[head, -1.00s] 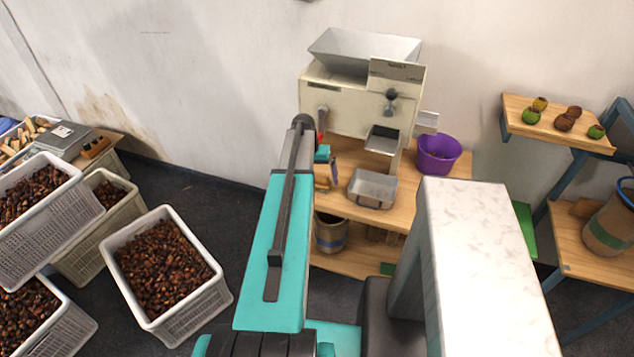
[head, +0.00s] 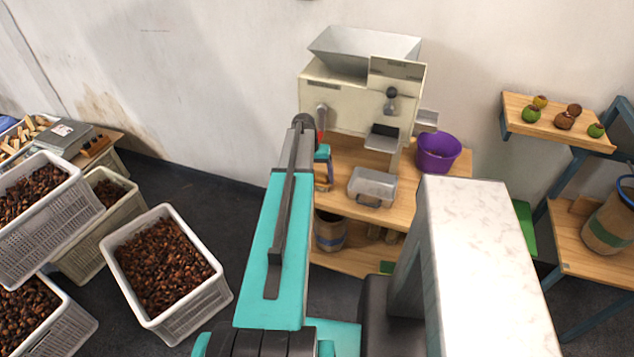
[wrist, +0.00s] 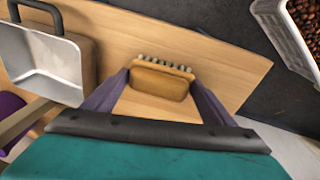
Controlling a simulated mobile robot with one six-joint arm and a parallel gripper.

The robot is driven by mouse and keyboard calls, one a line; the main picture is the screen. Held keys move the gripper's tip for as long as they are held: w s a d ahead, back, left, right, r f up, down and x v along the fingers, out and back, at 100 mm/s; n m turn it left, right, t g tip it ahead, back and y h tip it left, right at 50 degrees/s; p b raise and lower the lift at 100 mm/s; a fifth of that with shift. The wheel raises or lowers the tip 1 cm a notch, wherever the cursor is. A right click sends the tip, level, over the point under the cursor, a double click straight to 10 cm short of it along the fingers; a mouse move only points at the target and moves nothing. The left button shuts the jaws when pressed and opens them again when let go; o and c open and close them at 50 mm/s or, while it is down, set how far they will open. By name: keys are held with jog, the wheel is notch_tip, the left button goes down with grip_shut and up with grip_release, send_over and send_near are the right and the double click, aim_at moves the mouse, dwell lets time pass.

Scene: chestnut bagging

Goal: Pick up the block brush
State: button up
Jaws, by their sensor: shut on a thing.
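The block brush (wrist: 160,82) is a small tan wooden block with a row of pale bristle tufts along its far edge in the wrist view. My gripper (wrist: 158,84) has its two purple-grey fingers at either end of the brush and is shut on it. The wooden bench top (wrist: 218,68) lies under the brush; I cannot tell whether the two touch. In the head view my gripper (head: 323,180) is at the left end of the bench, below the machine, and my arm hides part of it.
A metal pan with a dark handle (wrist: 45,62) lies beside my gripper on the bench. The cream machine (head: 360,100) stands behind, with a purple bucket (head: 438,152) to the right. A white crate of chestnuts (head: 212,302) stands on the floor at left.

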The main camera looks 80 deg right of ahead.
aim_at(318, 176)
jog(key=shift+r, duration=0.1)
jog(key=shift+r+b, duration=0.7)
jog(key=shift+r, duration=0.3)
jog(key=shift+s+a+r+b, duration=0.1)
jog(key=shift+a+r+b, duration=0.25)
jog(key=shift+r, duration=0.25)
jog(key=s+a+b, duration=0.1)
jog(key=s+a, duration=0.1)
jog(key=a, duration=0.2)
jog(key=s+a+r+b, duration=0.1)
jog(key=s+a, duration=0.1)
jog(key=a, duration=0.3)
jog(key=s+a+b, duration=0.2)
jog(key=a, duration=0.3)
jog(key=shift+r, duration=0.3)
